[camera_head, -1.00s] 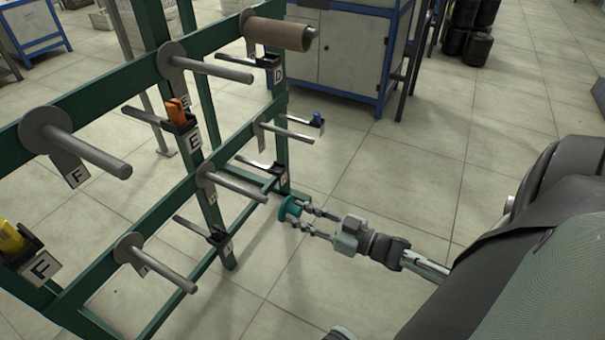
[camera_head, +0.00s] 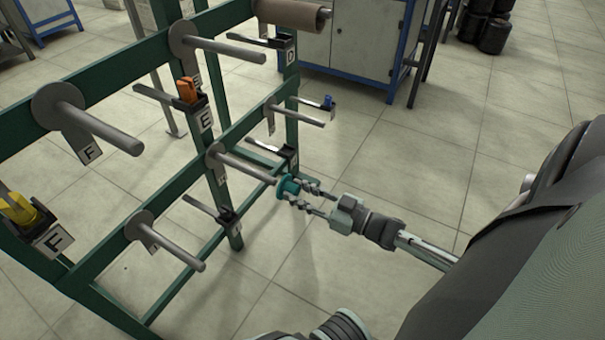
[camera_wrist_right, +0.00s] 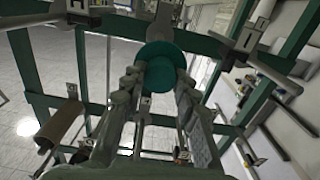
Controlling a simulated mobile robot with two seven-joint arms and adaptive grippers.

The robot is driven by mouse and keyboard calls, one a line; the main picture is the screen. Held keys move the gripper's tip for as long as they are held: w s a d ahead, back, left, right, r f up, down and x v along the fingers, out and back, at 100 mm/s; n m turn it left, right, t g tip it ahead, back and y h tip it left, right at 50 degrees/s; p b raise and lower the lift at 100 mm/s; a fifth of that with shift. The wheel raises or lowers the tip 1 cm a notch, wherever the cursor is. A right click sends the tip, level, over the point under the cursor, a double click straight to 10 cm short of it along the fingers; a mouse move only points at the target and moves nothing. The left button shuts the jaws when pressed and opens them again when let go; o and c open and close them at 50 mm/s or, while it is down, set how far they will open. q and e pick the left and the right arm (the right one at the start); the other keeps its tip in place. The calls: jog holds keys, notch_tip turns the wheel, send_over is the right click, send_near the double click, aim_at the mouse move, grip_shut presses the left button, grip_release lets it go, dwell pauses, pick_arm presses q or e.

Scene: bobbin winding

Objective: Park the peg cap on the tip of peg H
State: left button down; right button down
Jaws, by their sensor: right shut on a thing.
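The peg cap (camera_head: 288,187) is teal and flanged. My right gripper (camera_head: 294,193) is shut on it and holds it in the air at the free end of peg H (camera_head: 247,169). The cap is roughly in line with the peg, its flange at or very near the tip; I cannot tell whether they touch. In the right wrist view the cap (camera_wrist_right: 165,62) sits between the fingertips of my right gripper (camera_wrist_right: 158,80), and it hides what lies directly behind it. My left gripper is not in view.
The green rack (camera_head: 190,195) carries several other grey pegs, including peg F (camera_head: 100,130) and a lower peg (camera_head: 170,245). A brown tube (camera_head: 290,14) sits on the top far peg. Open tiled floor (camera_head: 420,150) lies to the right.

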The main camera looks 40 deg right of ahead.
jog(key=shift+x, duration=1.35)
jog(key=shift+w+a, duration=0.15)
jog(key=shift+w, duration=0.2)
jog(key=c, duration=1.1)
grip_release()
jog(key=shift+o, duration=0.2)
jog(key=shift+s, duration=0.1)
jog(key=v, duration=1.2)
